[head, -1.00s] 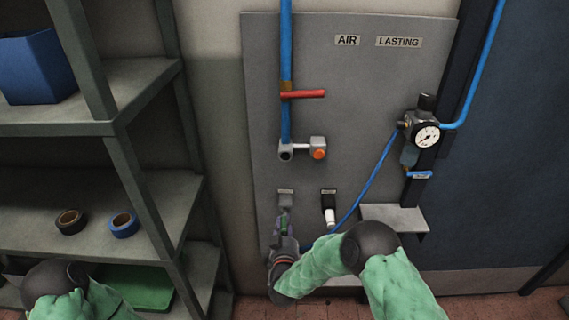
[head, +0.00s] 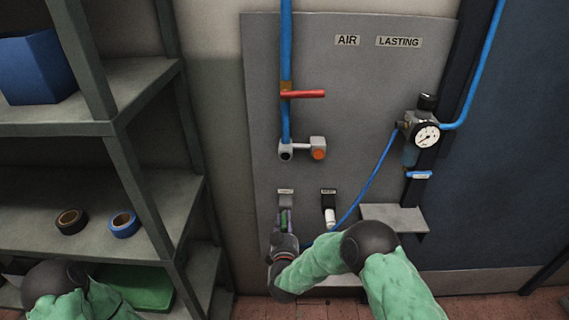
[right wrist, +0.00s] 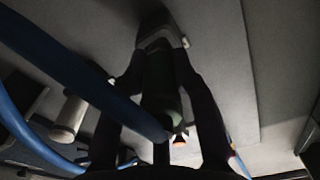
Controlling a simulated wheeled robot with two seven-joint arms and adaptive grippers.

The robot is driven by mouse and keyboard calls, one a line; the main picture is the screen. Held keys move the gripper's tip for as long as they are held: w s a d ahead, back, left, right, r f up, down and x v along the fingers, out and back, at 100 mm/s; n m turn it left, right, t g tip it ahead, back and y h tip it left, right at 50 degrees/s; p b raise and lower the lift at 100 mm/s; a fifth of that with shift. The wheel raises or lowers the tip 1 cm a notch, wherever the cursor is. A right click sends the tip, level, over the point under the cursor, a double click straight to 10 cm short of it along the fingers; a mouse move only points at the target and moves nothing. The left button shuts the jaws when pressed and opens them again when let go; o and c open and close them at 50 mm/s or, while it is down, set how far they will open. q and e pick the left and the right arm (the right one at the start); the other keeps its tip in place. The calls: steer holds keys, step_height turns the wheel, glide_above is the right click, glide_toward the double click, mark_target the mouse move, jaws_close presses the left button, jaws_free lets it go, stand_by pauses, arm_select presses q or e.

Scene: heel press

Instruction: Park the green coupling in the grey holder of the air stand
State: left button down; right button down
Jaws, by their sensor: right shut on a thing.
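The green coupling (head: 284,216) is between the fingers of my right gripper (head: 285,222), low on the grey board in the head view. In the right wrist view the dark green coupling (right wrist: 161,85) lies between the two fingers of the gripper (right wrist: 163,95), which is shut on it. The grey holder (head: 285,197) is just above the coupling, under a light label. It also shows in the right wrist view (right wrist: 160,38), at the coupling's far end. I cannot tell whether the coupling is inside the holder or just below it. My left gripper is out of view.
A black holder (head: 328,196) with a white fitting (head: 330,216) is close to the right. A blue hose (head: 372,182) runs from the gauge unit (head: 423,132) down behind my right arm, and crosses the right wrist view. A small shelf (head: 394,216) juts out at right.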

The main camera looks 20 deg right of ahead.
steer(key=shift+x, duration=0.8)
steer(key=c, duration=0.9)
jaws_free()
steer(key=v, duration=1.2)
steer(key=s+a+f+n+g+y+p, duration=0.1)
steer(key=s+f+g+y+p, duration=0.2)
steer(key=f, duration=0.4)
steer(key=s+a+f+g+y+p, duration=0.2)
steer(key=s+f+g+y, duration=0.1)
steer(key=f+g, duration=0.35)
steer(key=s+a+f+g+y+p, duration=0.1)
steer(key=s+f+g, duration=0.1)
steer(key=s, duration=0.6)
steer(key=s+a+f+g+y+p, duration=0.1)
steer(key=s+f+g+y, duration=0.1)
steer(key=s+g, duration=0.3)
steer(key=s+f, duration=0.1)
steer(key=s, duration=0.3)
steer(key=shift+f, duration=0.25)
